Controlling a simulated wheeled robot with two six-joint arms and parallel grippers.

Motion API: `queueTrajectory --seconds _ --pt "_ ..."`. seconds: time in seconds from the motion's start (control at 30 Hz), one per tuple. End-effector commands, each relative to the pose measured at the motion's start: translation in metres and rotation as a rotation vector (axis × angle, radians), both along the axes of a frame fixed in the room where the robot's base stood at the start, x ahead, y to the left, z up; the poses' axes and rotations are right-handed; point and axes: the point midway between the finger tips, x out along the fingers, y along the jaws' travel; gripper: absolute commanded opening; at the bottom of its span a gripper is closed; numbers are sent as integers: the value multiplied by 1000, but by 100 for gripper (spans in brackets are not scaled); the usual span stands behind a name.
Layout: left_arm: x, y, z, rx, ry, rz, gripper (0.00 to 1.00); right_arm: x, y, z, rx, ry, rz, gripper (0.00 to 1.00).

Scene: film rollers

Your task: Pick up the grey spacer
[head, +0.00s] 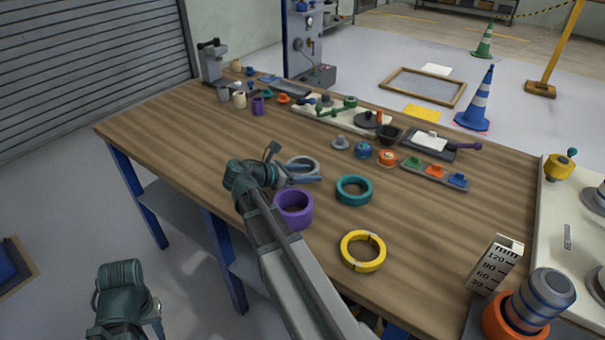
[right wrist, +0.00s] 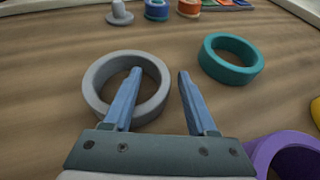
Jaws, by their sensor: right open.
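The grey spacer (head: 315,163) is a grey ring lying flat on the wooden workbench, partly hidden behind my right gripper (head: 318,174) in the head view. The right wrist view shows the spacer (right wrist: 94,84) at left of centre.
A teal ring (head: 354,190) lies right of the spacer, a purple ring (head: 294,209) nearer, and a yellow ring (head: 363,250) farther front. Small knobbed parts and trays fill the bench's back. A scaled block (head: 496,265) stands at right. Bare wood surrounds the rings.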

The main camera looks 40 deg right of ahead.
Motion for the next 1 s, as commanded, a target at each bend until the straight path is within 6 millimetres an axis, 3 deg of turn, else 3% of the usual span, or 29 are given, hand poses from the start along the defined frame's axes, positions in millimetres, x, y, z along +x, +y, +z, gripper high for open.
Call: queueTrajectory --seconds 0.23,0.57,1.0 --pt "0 0 -1 0 0 0 32 0 -4 -1 0 1 0 58" --pt "0 0 -1 0 0 0 32 0 -4 -1 0 1 0 0" --pt "0 0 -1 0 0 0 32 0 -4 -1 1 0 1 0"
